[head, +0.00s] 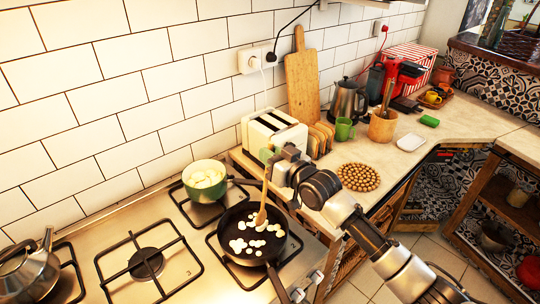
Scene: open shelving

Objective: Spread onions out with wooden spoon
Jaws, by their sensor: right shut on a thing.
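The wooden spoon (262,212) stands tilted, its bowl end down in the black frying pan (228,240). White onion pieces (247,247) lie scattered over the pan's bottom around the spoon. The pan sits on the right front burner with its handle toward the front. My right gripper (268,176) is shut on the upper end of the spoon, above the back right of the pan. The fingertips are small and partly hidden by the wrist. My left gripper is not in view.
A green pot (206,181) with pale contents stands on the burner behind the pan. A steel kettle (28,268) is at the far left. A white toaster (274,133) is close behind my right gripper. A round beaded trivet (358,177) lies on the counter.

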